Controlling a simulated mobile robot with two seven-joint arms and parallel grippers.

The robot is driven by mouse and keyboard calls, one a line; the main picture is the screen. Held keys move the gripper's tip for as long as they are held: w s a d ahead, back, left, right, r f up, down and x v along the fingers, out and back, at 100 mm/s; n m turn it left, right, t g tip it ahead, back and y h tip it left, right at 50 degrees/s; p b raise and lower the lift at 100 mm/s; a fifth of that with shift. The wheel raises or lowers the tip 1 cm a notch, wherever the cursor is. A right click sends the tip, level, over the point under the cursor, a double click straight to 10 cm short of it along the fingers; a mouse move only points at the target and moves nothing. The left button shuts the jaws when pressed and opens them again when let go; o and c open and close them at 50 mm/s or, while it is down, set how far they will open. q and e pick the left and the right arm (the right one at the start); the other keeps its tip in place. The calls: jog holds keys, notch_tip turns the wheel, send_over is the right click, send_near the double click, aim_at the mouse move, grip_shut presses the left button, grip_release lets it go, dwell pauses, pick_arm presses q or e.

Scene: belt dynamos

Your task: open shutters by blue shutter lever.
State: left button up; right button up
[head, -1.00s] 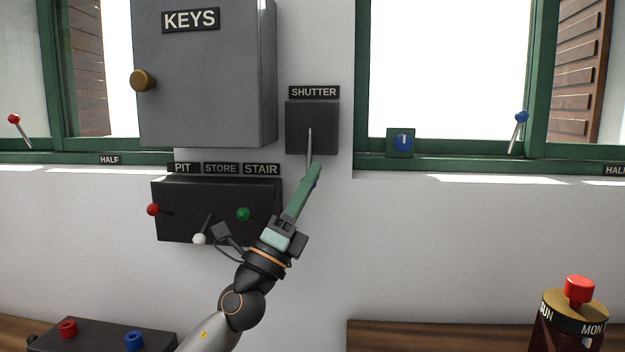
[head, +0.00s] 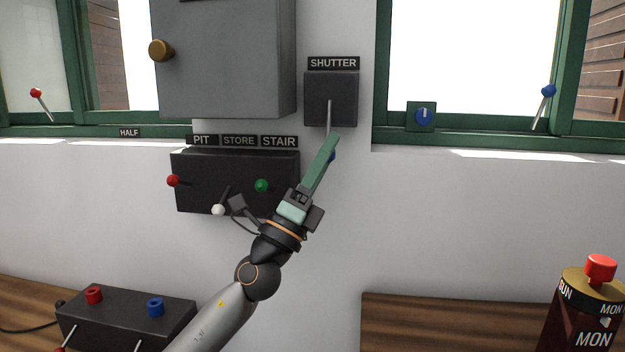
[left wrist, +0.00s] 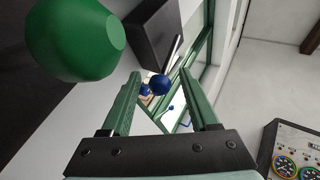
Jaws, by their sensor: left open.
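The dark shutter box (head: 330,98) is on the wall under the SHUTTER label. Its lever (head: 329,116) hangs down from it, and its blue knob (head: 332,157) shows partly behind my left gripper. My left gripper (head: 333,138) is open in front of the lever's lower end, fingers pointing up. In the left wrist view, the blue knob (left wrist: 159,85) appears between the two open green fingers (left wrist: 161,76), with nothing seen gripped. I cannot tell how far the knob is from the fingertips. My right gripper is not in view.
A switch box (head: 235,183) with red, white and green knobs is close left of my gripper; its green knob (left wrist: 75,40) looms in the left wrist view. A grey key cabinet (head: 225,60) hangs above. A blue dial (head: 424,116) and blue-knobbed window lever (head: 548,92) are at right.

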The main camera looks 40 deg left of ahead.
pick_arm(q)
jog(key=b+v, duration=0.5)
jog(key=v, duration=0.7)
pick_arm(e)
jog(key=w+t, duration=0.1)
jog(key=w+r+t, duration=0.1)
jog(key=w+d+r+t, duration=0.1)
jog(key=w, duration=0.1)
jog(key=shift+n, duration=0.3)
pick_arm(q)
jog(key=shift+s, duration=0.1)
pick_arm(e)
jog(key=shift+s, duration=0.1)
